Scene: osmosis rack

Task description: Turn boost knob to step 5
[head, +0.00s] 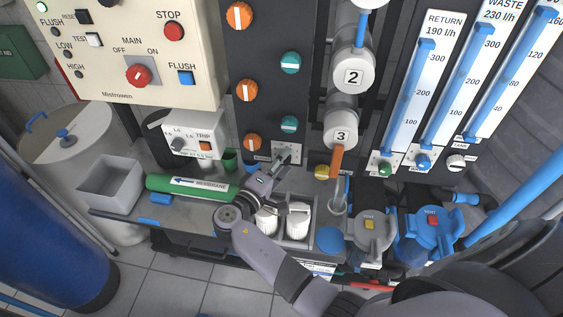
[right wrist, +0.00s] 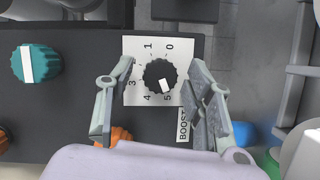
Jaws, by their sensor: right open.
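The boost knob (right wrist: 158,74) is a black ribbed knob on a white scale plate (right wrist: 134,45) marked with numbers. Its white pointer mark sits at the lower right of the knob and points to about the 5. The 2 is not visible. My right gripper (right wrist: 163,66) is open, with one finger on each side of the knob; gaps show between both fingers and the knob. In the head view the right gripper (head: 281,163) reaches the plate (head: 288,146) at the bottom of the dark panel and mostly hides the knob. My left gripper is not in view.
A teal knob (right wrist: 35,63) is left of the boost knob, and an orange knob (right wrist: 118,135) is partly hidden below it.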

